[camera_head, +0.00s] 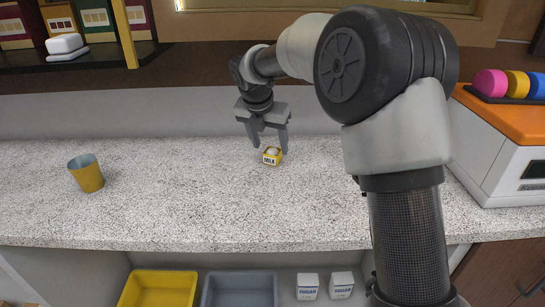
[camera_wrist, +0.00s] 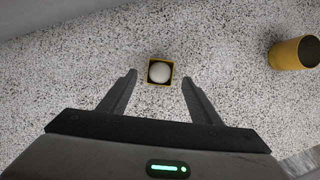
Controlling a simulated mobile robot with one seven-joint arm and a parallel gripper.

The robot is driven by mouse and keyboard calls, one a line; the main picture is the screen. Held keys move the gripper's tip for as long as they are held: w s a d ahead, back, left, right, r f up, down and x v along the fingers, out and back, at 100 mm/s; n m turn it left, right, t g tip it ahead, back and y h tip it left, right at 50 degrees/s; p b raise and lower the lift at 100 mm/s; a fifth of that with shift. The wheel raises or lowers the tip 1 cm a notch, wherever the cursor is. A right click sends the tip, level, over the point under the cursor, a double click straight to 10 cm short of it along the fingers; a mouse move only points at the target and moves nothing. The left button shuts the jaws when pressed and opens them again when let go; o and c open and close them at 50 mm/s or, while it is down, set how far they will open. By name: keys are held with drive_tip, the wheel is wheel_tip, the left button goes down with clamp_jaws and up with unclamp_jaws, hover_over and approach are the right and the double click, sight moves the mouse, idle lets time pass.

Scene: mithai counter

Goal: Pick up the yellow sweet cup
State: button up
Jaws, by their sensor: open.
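The yellow sweet cup (camera_head: 272,156) is a small square cup with a white label and a pale round sweet inside. It stands upright on the speckled counter (camera_head: 200,205). In the wrist view the cup (camera_wrist: 160,72) lies just ahead of the fingertips, centred between them. My gripper (camera_head: 268,147) is open and points down over the cup, with one finger on each side. My gripper also shows in the wrist view (camera_wrist: 159,78), with a gap between each finger and the cup. Nothing is held.
A yellow metal tumbler (camera_head: 87,174) stands at the left of the counter. It also shows in the wrist view (camera_wrist: 294,54). A white machine with an orange top (camera_head: 510,120) stands at the right. Yellow (camera_head: 158,290) and grey (camera_head: 240,290) bins sit below. The counter around the cup is clear.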

sight(271, 150)
drive_tip(key=b+x, duration=0.1)
drive_tip(key=x, duration=0.3)
drive_tip(key=shift+f, duration=0.35)
drive_tip(key=shift+c, duration=0.2)
drive_tip(key=c, duration=1.1)
drive_tip(key=shift+r, duration=0.2)
